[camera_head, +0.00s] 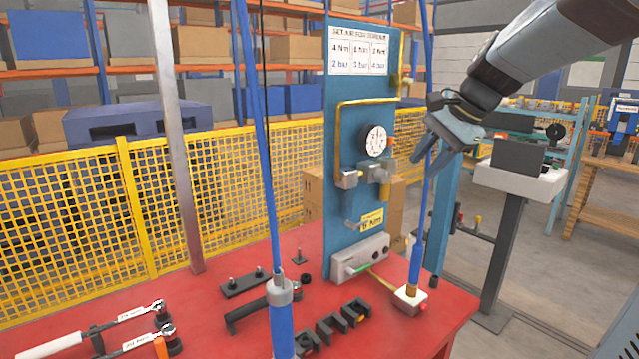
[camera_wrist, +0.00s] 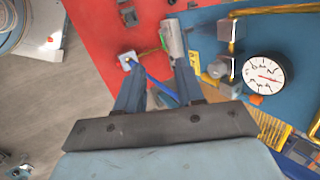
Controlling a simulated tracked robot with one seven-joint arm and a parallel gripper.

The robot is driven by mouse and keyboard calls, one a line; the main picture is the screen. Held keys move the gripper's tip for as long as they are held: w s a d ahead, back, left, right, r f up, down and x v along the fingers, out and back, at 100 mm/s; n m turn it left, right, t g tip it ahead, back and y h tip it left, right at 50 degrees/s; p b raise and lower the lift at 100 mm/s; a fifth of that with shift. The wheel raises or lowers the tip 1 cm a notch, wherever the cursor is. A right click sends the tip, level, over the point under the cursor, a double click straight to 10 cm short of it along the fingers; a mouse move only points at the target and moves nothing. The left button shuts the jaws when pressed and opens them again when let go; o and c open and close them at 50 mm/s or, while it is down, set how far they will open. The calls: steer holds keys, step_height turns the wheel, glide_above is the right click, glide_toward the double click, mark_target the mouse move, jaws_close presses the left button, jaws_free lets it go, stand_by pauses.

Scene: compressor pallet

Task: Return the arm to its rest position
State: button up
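My gripper (camera_head: 428,162) is raised at the upper right of the head view, in front of the right side of the blue panel (camera_head: 355,110). Its two blue fingers point down and stand apart, with nothing held between them. In the wrist view, my gripper (camera_wrist: 157,70) shows the same gap, with a blue hose (camera_wrist: 163,88) crossing behind it. The arm reaches in from the upper right corner. Most of the arm is outside both views.
The panel carries a round gauge (camera_head: 375,140) and brass pipes. A grey stand (camera_head: 505,240) and yellow fence (camera_head: 80,190) are beyond.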

steer(key=s+d+f+n+t+h, duration=0.1)
steer(key=s+f+n, duration=0.3)
steer(key=s, duration=0.5)
steer(key=s+d+f+n+t+h, duration=0.1)
steer(key=s+f+n+h, duration=0.2)
steer(key=s+n, duration=0.3)
steer(key=s+f, duration=0.1)
steer(key=s, duration=0.3)
steer(key=shift+n+h, duration=0.4)
